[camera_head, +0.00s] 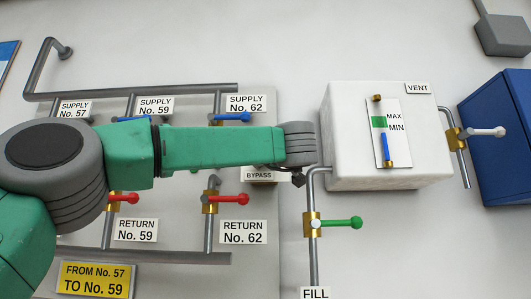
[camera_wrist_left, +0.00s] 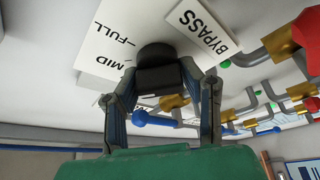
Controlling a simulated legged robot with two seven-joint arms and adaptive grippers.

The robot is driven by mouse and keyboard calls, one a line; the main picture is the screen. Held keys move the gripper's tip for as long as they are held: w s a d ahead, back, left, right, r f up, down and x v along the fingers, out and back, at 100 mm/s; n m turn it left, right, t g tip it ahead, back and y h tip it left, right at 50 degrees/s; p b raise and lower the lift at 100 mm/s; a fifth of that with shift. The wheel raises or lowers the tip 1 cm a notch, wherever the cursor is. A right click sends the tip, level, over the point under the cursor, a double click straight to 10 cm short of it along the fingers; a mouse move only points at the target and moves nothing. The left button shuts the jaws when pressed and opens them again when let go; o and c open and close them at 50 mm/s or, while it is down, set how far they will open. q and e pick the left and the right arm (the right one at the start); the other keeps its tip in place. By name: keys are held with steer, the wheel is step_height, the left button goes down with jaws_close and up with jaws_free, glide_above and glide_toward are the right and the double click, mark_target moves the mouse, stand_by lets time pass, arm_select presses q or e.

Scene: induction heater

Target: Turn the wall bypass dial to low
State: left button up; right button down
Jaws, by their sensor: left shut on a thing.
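The bypass dial is a dark round knob (camera_wrist_left: 156,54) on a white wall plate (camera_wrist_left: 112,42) marked FULL and MID, seen in the left wrist view. No LOW mark shows, and I cannot tell which mark the knob points to. The BYPASS label (camera_wrist_left: 203,30) is beside it, and it also shows in the head view (camera_head: 259,175). My left gripper (camera_wrist_left: 168,84) has its two fingers on either side of the knob, shut on it. In the head view my own arm hides the dial and most of this gripper. My right gripper is not in view.
A white tank (camera_head: 350,150) with a MAX/MIN gauge stands right of my arm. A green-handled fill valve (camera_head: 342,223) is below it. Blue supply valves (camera_head: 232,117) and red return valves (camera_head: 230,199) line the pipes. A blue cabinet (camera_head: 500,140) is far right.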

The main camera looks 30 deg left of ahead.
arm_select(q)
steer(key=n+g, duration=0.1)
steer(key=n, duration=0.2)
steer(key=n+g+p, duration=0.1)
steer(key=n, duration=0.1)
steer(key=shift+f+n+h, duration=0.15)
steer(key=shift+n+h, duration=0.25)
steer(key=shift+f+n+g+h+p, duration=0.15)
steer(key=shift+n+g+h+p, duration=0.25)
steer(key=shift+n, duration=0.5)
steer(key=shift+w+f, duration=0.1)
steer(key=o, duration=0.9)
steer(key=shift+o, duration=1.3)
steer(key=shift+a, duration=0.1)
steer(key=shift+s, duration=0.2)
steer(key=v, duration=1.2)
steer(key=shift+w, duration=0.2)
